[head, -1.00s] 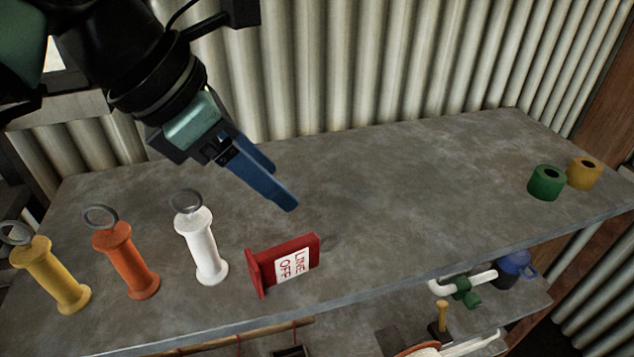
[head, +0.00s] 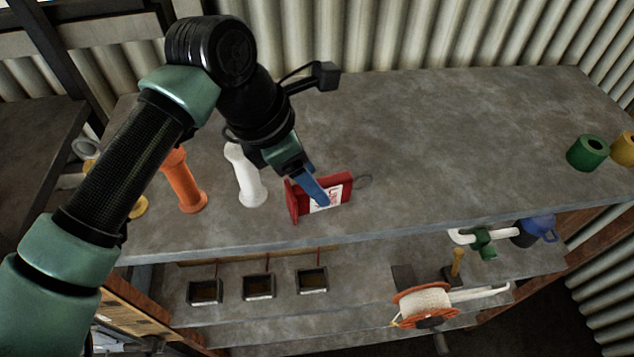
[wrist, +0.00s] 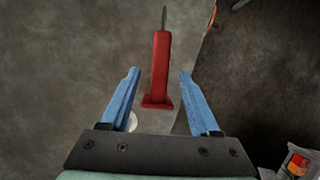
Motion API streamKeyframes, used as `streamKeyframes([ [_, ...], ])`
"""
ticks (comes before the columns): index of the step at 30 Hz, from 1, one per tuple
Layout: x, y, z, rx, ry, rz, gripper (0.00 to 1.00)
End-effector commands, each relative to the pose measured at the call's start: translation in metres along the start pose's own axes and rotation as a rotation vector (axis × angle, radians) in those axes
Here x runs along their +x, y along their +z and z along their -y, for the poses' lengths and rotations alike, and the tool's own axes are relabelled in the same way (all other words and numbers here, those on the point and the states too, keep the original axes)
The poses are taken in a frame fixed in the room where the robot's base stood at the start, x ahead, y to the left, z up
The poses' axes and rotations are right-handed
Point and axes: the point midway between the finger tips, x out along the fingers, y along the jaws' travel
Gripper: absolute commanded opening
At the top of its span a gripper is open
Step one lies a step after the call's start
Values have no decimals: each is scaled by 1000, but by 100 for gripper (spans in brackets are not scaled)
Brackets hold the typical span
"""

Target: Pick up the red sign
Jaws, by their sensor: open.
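The red sign (head: 341,187) stands on the top shelf near its front edge, with a white lettered panel facing the front. A thin wire loop shows at its right end. My gripper (head: 325,200) is at the sign in the head view, with a blue finger in front of the white panel. In the wrist view the red sign (wrist: 161,66) appears as a narrow upright strip between and beyond the two blue fingers of my gripper (wrist: 158,72). The fingers are apart, with a gap on both sides of the sign, and hold nothing.
A white spool-shaped handle (head: 247,180) stands just left of the sign, with an orange one (head: 184,185) beyond it. Green (head: 587,153) and yellow (head: 624,148) cylinders stand far right. The shelf's middle is clear. A lower shelf holds dark trays (head: 259,287) and a cord reel (head: 424,303).

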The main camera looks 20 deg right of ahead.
Motion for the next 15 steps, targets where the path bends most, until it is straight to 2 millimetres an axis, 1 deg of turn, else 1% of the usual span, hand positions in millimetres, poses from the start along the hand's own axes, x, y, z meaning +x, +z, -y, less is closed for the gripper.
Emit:
streamKeyframes([
  [1, 2, 2, 1, -1, -5, 2, 62],
  [3, 13, 2, 0, -1, -3, 2, 62],
  [6, 21, 1, 0, 1, -1, 1, 62],
  [9, 25, 0, 0, 1, 0, 0, 62],
  [14, 25, 0, 0, 1, 1, 0, 62],
  [15, 25, 0, 0, 1, 1, 0, 55],
])
